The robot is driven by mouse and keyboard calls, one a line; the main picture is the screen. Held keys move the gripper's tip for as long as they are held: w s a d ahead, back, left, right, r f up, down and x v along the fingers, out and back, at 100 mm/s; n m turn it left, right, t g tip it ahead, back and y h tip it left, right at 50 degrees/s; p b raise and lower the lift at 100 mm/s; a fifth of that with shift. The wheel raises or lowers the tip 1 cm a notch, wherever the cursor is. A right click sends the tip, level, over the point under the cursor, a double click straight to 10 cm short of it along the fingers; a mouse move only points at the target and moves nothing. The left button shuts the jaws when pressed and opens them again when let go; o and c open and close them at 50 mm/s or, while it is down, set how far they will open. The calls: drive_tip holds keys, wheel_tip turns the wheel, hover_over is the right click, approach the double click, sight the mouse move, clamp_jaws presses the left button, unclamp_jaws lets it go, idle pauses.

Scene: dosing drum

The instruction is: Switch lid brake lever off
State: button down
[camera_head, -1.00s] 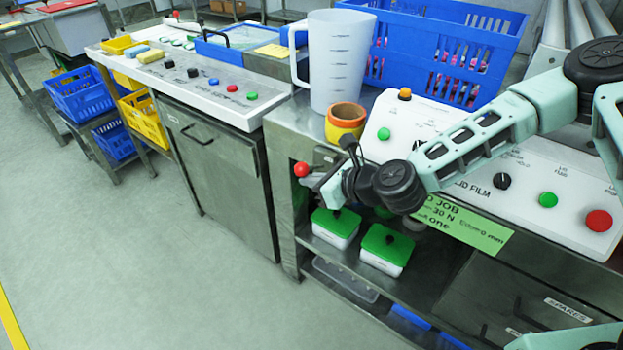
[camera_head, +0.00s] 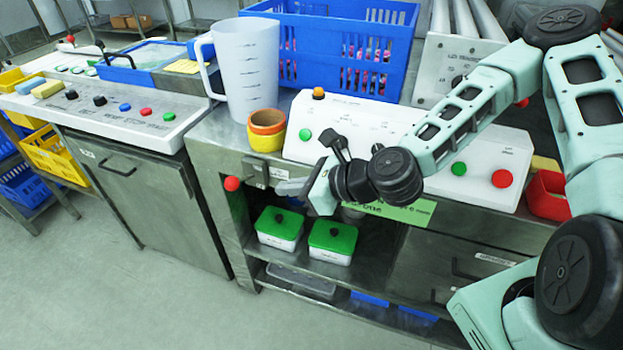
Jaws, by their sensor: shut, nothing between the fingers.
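A lever with a red ball knob (camera_head: 232,184) sticks out from the front left of the steel bench, beside a small labelled plate (camera_head: 262,173). I take it for the brake lever, but its label is too small to read. My gripper (camera_head: 286,187) is shut and empty in front of the bench, a little right of the red knob and apart from it. My wrist hides part of the white control panel and the bench front behind it.
The white control panel (camera_head: 300,148) carries green and red buttons. An orange-yellow pot (camera_head: 266,131), a measuring jug (camera_head: 248,75) and a blue crate (camera_head: 345,45) stand behind. Green-lidded boxes (camera_head: 333,238) sit on the shelf below. The floor at left is clear.

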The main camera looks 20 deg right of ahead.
drive_tip(key=shift+p+v, duration=2.7)
drive_tip(key=shift+p, duration=1.6)
drive_tip(key=shift+a, duration=0.15)
